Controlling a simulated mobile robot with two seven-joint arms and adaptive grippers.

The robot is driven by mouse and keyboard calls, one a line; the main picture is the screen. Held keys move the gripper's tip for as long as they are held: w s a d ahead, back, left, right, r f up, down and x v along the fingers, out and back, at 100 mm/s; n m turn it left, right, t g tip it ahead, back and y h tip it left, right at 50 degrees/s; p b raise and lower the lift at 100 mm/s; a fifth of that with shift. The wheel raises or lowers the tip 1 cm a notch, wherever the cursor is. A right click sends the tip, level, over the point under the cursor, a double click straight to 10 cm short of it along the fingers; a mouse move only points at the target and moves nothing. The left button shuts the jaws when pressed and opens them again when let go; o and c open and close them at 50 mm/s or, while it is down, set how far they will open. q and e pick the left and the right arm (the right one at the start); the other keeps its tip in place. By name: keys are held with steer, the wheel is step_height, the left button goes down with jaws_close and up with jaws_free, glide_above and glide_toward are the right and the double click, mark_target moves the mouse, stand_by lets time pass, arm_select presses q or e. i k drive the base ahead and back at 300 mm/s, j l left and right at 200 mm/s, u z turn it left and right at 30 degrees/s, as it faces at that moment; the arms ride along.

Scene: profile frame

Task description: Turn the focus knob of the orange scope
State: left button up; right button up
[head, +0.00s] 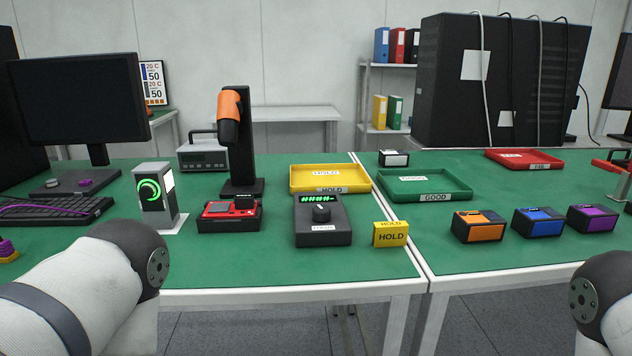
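The orange scope (229,117) is mounted high on a black upright stand (243,165) on the left green bench. To its right and nearer me sits a black box (312,236) with a green lit display (318,198). A round dark knob (321,212) is on its top, above a small white label too small to read surely. No cable between box and scope is visible. Neither gripper shows; only parts of my two arms enter at the lower left and lower right corners, away from the knob.
A red device (229,220) stands left of the knob box, and a yellow HOLD block (391,234) to its right. Yellow (298,189) and green (462,193) trays lie behind. Orange (478,228), blue (538,223) and purple (592,219) blocks stand right. The front bench strip is clear.

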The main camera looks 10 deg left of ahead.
mark_target(322, 212)
steer(key=i+u, duration=0.2)
steer(key=i, duration=0.25)
steer(key=i+l+u, duration=0.2)
steer(key=i, duration=0.2)
steer(key=k+j+z, duration=0.2)
steer(key=j, duration=0.1)
